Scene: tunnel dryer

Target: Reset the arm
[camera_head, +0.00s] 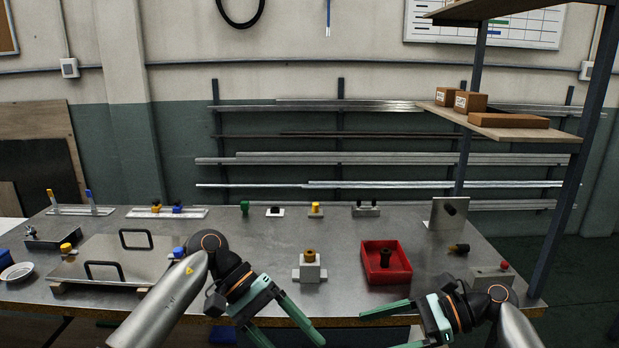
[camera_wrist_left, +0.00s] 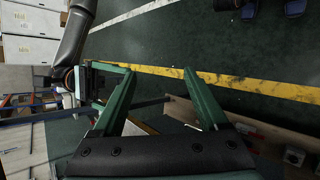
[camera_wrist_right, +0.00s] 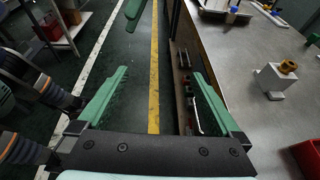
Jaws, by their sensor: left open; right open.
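My left arm reaches in from the left in the head view, and its gripper (camera_head: 292,340) hangs at the table's front edge with green fingers apart and empty. In the left wrist view its fingers (camera_wrist_left: 158,74) are spread over green floor with a yellow line. My right gripper (camera_head: 377,331) comes in from the right, its fingers pointing left, open and empty near the front edge. In the right wrist view its fingers (camera_wrist_right: 160,74) are apart, with the floor and the table side beyond. Neither gripper touches an object that I can see.
The metal table (camera_head: 220,300) carries a plate with black handles (camera_head: 110,258), a grey block with a brass-coloured top (camera_head: 309,272), a red tray (camera_head: 402,268), a small box with a red button (camera_head: 492,277) and an upright plate (camera_head: 447,213). A shelf post (camera_head: 570,190) stands at right.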

